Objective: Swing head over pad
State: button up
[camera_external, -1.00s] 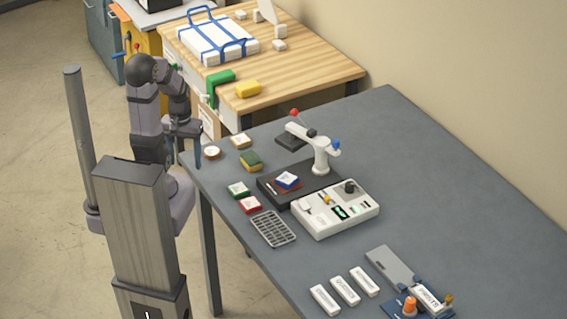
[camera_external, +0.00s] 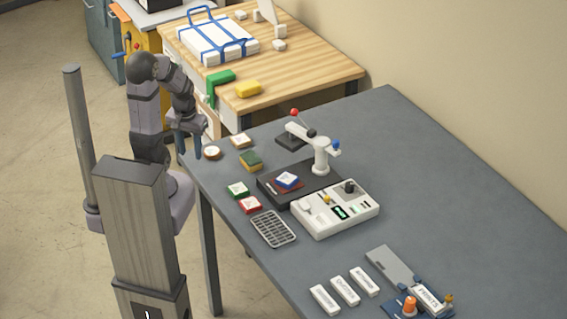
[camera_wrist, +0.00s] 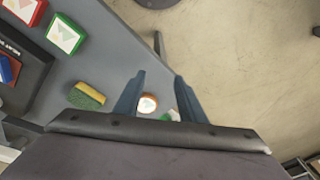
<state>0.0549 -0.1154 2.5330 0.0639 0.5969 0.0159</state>
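A white swing arm on a post (camera_external: 321,155) stands at the back of a black base (camera_external: 325,175). It has a red ball (camera_external: 294,112) at its left end and a blue ball (camera_external: 336,144) at its right. A dark flat head (camera_external: 291,141) hangs at the left end, off to the side of the base. On the base lies a red pad (camera_external: 276,187) with a blue-and-white block (camera_external: 288,180) on it. My gripper (camera_external: 190,154) is open and empty by the table's left corner, well left of the swing arm. Its two fingers (camera_wrist: 155,92) show apart in the wrist view.
A white control box (camera_external: 335,209) sits in front of the base. A sponge (camera_external: 251,161), round and square pieces, green (camera_external: 238,190) and red (camera_external: 250,205) blocks and a grey grid (camera_external: 273,229) lie left of it.

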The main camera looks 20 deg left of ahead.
aim_at(336, 141)
jog(key=w+d+r+m+t+h+p, duration=0.2)
jog(key=w+d+r+m+t, duration=0.4)
jog(key=w+d, duration=0.5)
jog(key=w+d+r+m+h, duration=0.1)
jog(key=d+r+m+h, duration=0.1)
jog(key=d, duration=0.4)
jog(key=w+d+r+m+t+h+b, duration=0.1)
jog(key=w+d+r+m+h, duration=0.1)
jog(key=d, duration=0.3)
jog(key=w+d+r+m+h, duration=0.1)
jog(key=d+r+m+h, duration=0.2)
jog(key=d, duration=0.3)
jog(key=shift+w+d+r, duration=0.2)
jog(key=shift+d+r, duration=0.15)
jog(key=s+d+f+h+b, duration=0.2)
jog(key=d, duration=0.1)
jog(key=s+d+f+h+b, duration=0.1)
jog(key=shift+d+m, duration=0.3)
jog(key=shift+m, duration=0.1)
jog(key=s+d+f+g+h+b, duration=0.35)
jog(key=s+d+h+b, duration=0.2)
jog(key=s, duration=0.35)
jog(key=shift+g, duration=0.25)
jog(key=shift+p+x, duration=1.05)
jog(key=shift+x, duration=2.55)
